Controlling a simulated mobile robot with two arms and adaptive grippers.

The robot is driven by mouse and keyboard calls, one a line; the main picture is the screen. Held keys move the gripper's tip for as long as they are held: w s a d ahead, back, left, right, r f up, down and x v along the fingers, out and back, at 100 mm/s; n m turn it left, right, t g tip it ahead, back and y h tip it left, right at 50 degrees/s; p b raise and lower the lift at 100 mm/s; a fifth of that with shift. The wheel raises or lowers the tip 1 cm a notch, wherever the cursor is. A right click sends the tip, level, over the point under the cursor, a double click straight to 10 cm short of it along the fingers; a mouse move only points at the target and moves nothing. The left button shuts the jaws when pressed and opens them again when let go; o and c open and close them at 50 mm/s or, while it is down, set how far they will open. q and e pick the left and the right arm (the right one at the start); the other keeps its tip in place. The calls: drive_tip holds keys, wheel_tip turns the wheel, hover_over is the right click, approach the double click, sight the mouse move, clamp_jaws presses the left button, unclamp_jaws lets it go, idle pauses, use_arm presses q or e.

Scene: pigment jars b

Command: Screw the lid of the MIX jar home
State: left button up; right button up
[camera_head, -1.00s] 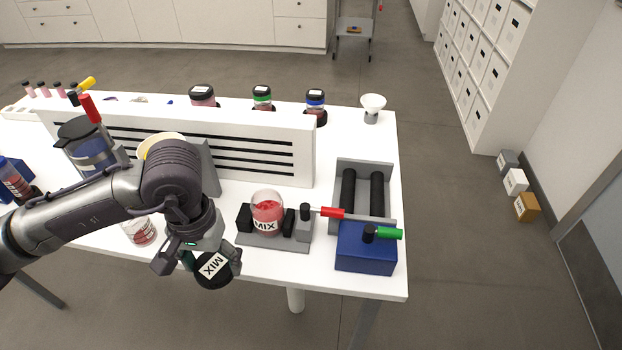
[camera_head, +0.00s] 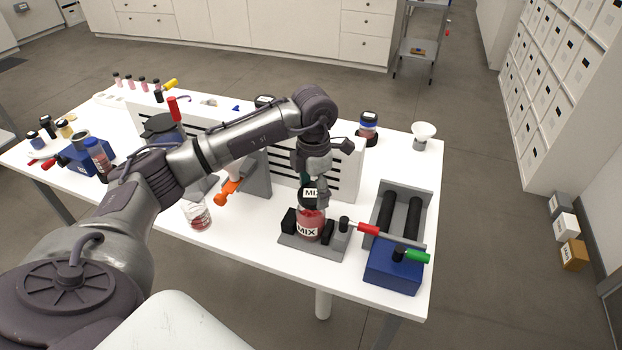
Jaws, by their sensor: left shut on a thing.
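The MIX jar (camera_head: 309,226) is clear glass with red pigment and a white MIX label. It stands upright in a grey clamp fixture (camera_head: 301,244) between black jaws on the table. Its black lid (camera_head: 313,203) with a white MIX label is at the jar's mouth. My left gripper (camera_head: 313,188) points down over the jar and is shut on the lid. The gripper partly hides the lid, and I cannot tell how far down on the thread it sits. My right gripper is not in view.
A red-handled lever (camera_head: 367,229) is right of the jar. Beyond it are black rollers (camera_head: 386,215) and a blue box (camera_head: 393,267) with a green handle. A slotted white panel (camera_head: 345,170) stands behind. A small glass jar (camera_head: 197,215) is to the left.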

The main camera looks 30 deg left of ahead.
sight(311, 189)
use_arm(q)
drive_tip(key=shift+w+a+r+n, duration=0.15)
drive_tip(key=shift+a+n, duration=0.1)
drive_tip(key=shift+n, duration=0.3)
drive_tip(key=shift+w+a+f+n, duration=0.1)
drive_tip(key=shift+a+n, duration=0.15)
drive_tip(key=shift+n, duration=0.3)
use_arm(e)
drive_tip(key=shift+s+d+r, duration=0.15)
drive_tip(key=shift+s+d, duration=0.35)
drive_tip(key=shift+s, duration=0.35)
use_arm(q)
drive_tip(key=shift+f+b, duration=1.35)
drive_tip(key=shift+f, duration=0.3)
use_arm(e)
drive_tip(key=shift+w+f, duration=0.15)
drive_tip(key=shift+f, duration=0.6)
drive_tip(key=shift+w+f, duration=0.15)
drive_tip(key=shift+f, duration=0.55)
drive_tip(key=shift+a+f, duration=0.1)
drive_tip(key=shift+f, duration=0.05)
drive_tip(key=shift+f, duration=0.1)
use_arm(q)
drive_tip(key=shift+f+b, duration=0.65)
drive_tip(key=shift+b, duration=0.1)
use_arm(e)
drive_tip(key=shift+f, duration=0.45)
